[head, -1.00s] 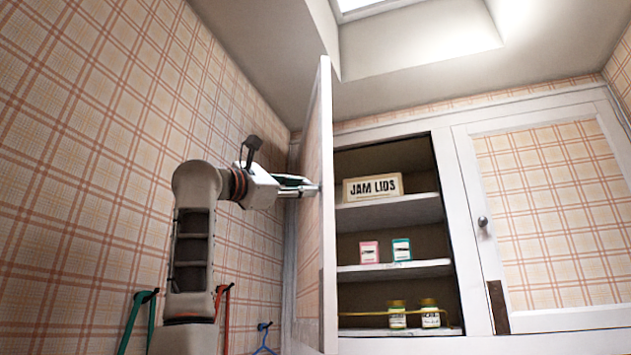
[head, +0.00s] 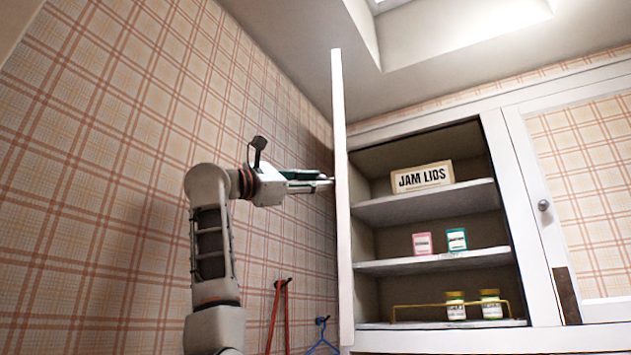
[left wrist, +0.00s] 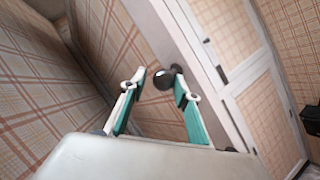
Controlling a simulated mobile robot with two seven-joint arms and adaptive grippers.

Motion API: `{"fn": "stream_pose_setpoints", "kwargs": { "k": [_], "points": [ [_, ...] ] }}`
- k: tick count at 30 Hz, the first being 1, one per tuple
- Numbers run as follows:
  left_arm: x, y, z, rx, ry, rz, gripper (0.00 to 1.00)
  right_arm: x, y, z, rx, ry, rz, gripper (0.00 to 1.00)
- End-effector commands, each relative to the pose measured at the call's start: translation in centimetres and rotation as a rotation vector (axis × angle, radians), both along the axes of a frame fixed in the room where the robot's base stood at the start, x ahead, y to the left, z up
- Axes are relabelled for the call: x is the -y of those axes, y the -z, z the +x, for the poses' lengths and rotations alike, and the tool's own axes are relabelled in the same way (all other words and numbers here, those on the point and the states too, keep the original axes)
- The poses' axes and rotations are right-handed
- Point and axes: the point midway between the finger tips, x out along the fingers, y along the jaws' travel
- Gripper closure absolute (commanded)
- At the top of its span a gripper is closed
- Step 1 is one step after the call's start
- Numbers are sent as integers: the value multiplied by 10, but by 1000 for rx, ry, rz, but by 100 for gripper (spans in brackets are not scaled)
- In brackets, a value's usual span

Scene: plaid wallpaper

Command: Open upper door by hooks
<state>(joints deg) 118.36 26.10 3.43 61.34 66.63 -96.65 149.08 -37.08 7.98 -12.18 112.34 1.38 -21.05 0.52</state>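The upper door (head: 342,200) by the hooks stands swung out from the cabinet and shows nearly edge-on in the head view. My left gripper (head: 328,182) is at its outer side, to the left of the edge. In the left wrist view my left gripper (left wrist: 158,76) has its two teal fingers apart, with a dark round knob (left wrist: 163,79) between the tips. The knob is close to or touching the right fingertip, with a small gap at the left one. The knob is hidden in the head view. My right gripper is not in view.
The cabinet's shelves (head: 425,205) hold a "JAM LIDS" sign (head: 422,177), small boxes and jars. A closed door with a silver knob (head: 544,205) is at right. Red (head: 283,283) and blue (head: 322,322) things hang on hooks on the plaid wall.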

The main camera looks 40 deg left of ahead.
Motion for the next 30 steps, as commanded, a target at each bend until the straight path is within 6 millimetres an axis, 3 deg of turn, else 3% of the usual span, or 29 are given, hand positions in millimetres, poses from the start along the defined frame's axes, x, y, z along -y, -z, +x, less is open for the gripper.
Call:
{"fn": "stream_pose_setpoints", "kwargs": {
  "k": [11,24,30],
  "points": [
    [-1,3,-7,-2,0,2,70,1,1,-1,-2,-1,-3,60],
    [-19,25,-84,1,-2,2,70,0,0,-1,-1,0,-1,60],
    [-24,32,-106,-1,-1,1,70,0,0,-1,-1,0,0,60]
  ]
}}
